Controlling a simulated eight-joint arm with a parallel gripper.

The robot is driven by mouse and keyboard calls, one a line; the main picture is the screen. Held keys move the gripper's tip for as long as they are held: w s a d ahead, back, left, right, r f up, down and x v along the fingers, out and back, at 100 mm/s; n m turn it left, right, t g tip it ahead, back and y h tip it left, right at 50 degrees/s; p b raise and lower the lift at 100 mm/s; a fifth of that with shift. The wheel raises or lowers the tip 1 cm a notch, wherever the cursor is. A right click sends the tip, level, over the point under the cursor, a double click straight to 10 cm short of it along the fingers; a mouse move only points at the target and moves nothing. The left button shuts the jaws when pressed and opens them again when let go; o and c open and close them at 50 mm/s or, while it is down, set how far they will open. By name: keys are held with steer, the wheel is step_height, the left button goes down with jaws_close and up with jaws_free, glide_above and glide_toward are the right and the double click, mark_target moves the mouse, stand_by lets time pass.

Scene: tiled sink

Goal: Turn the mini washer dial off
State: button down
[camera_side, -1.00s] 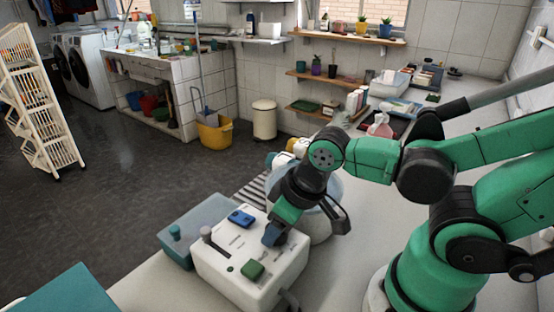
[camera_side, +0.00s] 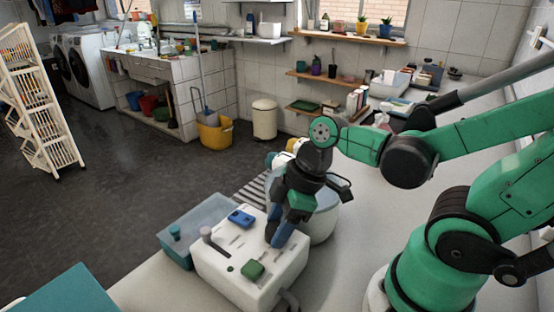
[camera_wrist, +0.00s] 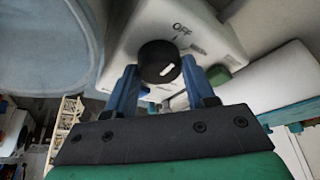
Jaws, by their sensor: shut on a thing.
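The mini washer is a white box (camera_side: 235,286) on the counter in the side view, and its panel also shows in the wrist view (camera_wrist: 208,36). Its black round dial (camera_wrist: 158,61) bears a short white mark on the lower right of its face. The printed word OFF stands above the dial, with a small tick beneath it. My gripper (camera_wrist: 160,84) has its two blue fingers on either side of the dial and is shut on it. In the side view, my gripper (camera_side: 276,237) reaches down to the washer's right part, and the fingers largely hide the dial.
The washer also carries a blue switch (camera_side: 241,219), a grey lever (camera_side: 207,235) and a green button (camera_side: 253,271). A translucent teal bin (camera_side: 180,254) stands close behind it on the left. A round pale tub (camera_side: 322,225) is right behind my gripper.

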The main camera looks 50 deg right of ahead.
stand_by(0.4)
steer(key=shift+c, duration=1.5)
jaws_free()
steer(key=shift+v, duration=2.8)
steer(key=shift+w+d+f+m+h, duration=0.1)
steer(key=shift+w+d+m+h, duration=0.1)
steer(key=shift+w+m+h, duration=0.3)
steer(key=w+m+t, duration=0.1)
steer(key=m, duration=0.1)
steer(key=w+d+m+t+h, duration=0.1)
steer(key=m, duration=0.2)
steer(key=w+m+t+h, duration=0.1)
steer(key=w+m+t, duration=0.1)
steer(key=m, duration=0.1)
steer(key=shift+w+d+r, duration=0.1)
steer(key=shift+d+r, duration=0.2)
steer(key=shift+r, duration=0.1)
